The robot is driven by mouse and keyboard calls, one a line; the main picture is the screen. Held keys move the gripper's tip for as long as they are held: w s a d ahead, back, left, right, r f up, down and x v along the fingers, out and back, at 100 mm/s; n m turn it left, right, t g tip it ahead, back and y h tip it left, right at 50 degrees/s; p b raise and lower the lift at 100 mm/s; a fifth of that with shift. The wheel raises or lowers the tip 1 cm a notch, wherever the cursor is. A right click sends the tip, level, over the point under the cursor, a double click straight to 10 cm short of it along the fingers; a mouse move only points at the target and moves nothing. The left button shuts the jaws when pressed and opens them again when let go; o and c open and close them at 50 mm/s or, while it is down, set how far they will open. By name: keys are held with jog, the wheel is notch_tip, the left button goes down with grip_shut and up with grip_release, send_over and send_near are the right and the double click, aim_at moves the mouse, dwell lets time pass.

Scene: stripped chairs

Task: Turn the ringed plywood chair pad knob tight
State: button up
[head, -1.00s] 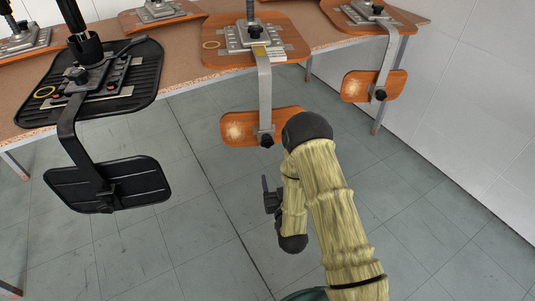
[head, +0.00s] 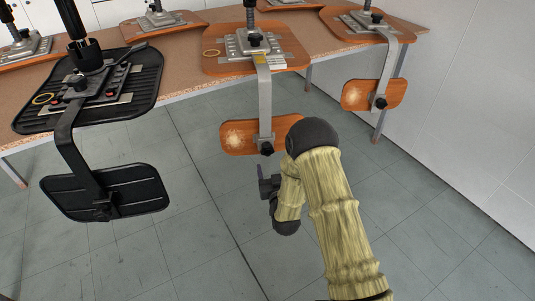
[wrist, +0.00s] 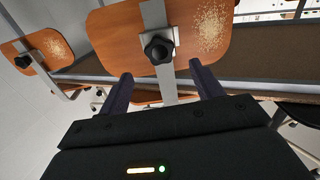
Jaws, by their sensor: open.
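The black pad knob (head: 267,149) sits on the bar's lower end. In the wrist view the knob (wrist: 158,49) is ahead of my gripper (wrist: 162,84), between the lines of its two fingers and beyond their tips. My gripper (head: 264,183) is open and empty, apart from the knob and below it in the head view.
Another plywood chair's pad (head: 360,95) hangs to the right. The bench edge (head: 190,91) runs behind the pads. The floor in front is clear.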

aim_at(268, 152)
jog(key=b+x, duration=0.2)
jog(key=x, duration=0.7)
jog(key=shift+c, duration=0.5)
jog(key=c, duration=0.9)
